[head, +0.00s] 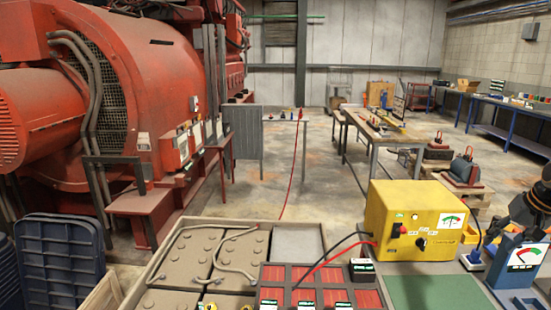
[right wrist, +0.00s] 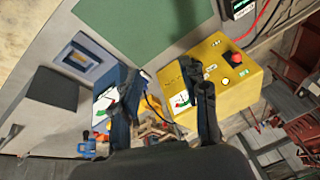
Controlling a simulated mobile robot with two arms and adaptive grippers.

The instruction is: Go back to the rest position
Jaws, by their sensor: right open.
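My right gripper (head: 508,220) is at the right edge of the head view, behind and above a blue meter with a white dial (head: 522,258). In the right wrist view, the gripper's two dark fingers (right wrist: 168,102) are spread apart, with nothing held between them. The yellow box (head: 415,215) with a dial and a red button stands left of the gripper, and it shows beyond one finger in the right wrist view (right wrist: 222,75). The other finger overlaps the blue meter (right wrist: 118,85) there; I cannot tell whether they touch. My left gripper is not in view.
A tray of grey battery cells (head: 185,258) and a red-topped block with black and red leads (head: 325,275) lie on the near bench. A green mat (head: 435,292) is in front of the yellow box. A large red engine (head: 150,90) fills the left; open floor (head: 260,190) lies beyond.

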